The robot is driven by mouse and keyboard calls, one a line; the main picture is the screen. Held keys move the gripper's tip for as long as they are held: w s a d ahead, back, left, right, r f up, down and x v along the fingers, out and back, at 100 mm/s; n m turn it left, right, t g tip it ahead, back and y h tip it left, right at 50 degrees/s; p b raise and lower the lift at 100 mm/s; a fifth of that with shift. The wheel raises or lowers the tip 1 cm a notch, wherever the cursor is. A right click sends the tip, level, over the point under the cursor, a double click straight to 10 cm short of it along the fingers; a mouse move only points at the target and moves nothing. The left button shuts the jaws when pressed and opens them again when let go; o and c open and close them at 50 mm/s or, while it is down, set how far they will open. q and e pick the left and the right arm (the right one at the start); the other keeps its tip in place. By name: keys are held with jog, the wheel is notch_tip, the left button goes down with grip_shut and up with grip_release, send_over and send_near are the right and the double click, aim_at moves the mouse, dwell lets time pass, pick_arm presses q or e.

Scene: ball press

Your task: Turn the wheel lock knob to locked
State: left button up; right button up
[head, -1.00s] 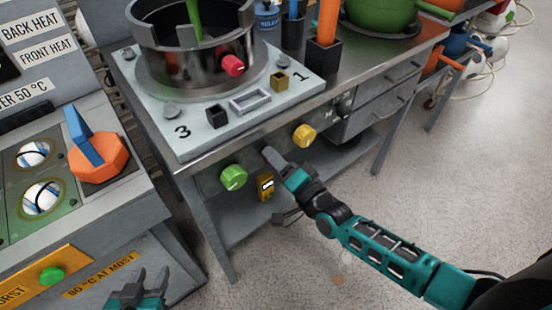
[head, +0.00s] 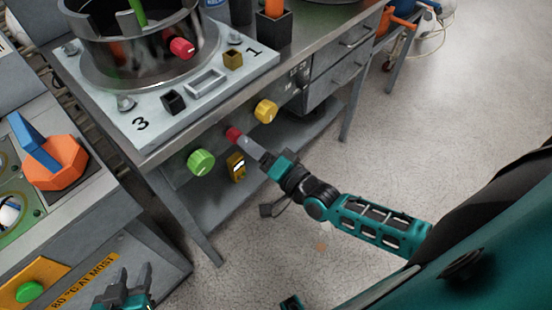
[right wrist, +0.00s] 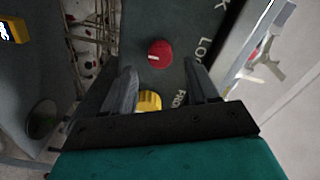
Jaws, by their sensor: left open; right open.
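The front panel of the metal table carries a red knob (head: 232,134) between a yellow knob (head: 265,110) and a green knob (head: 201,162). My right gripper (head: 247,145) is close in front of the red knob. In the right wrist view, the red knob (right wrist: 160,53) has a white mark toward its left and lies beyond the two open fingers, with nothing held. The yellow knob (right wrist: 148,101) shows lower, partly covered by the gripper body. Panel lettering "LO" (right wrist: 203,47) is cut off, so I cannot read the full label. My left gripper (head: 136,282) is open and empty at lower left.
A yellow tag-like block (head: 236,167) is near the green knob. A metal pot (head: 140,60) with another red knob (head: 181,47) stands on the table. A grey console (head: 120,225) is at left. Open floor (head: 330,150) lies at right.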

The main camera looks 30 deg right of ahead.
jog(key=v, duration=0.8)
jog(key=shift+s, duration=0.25)
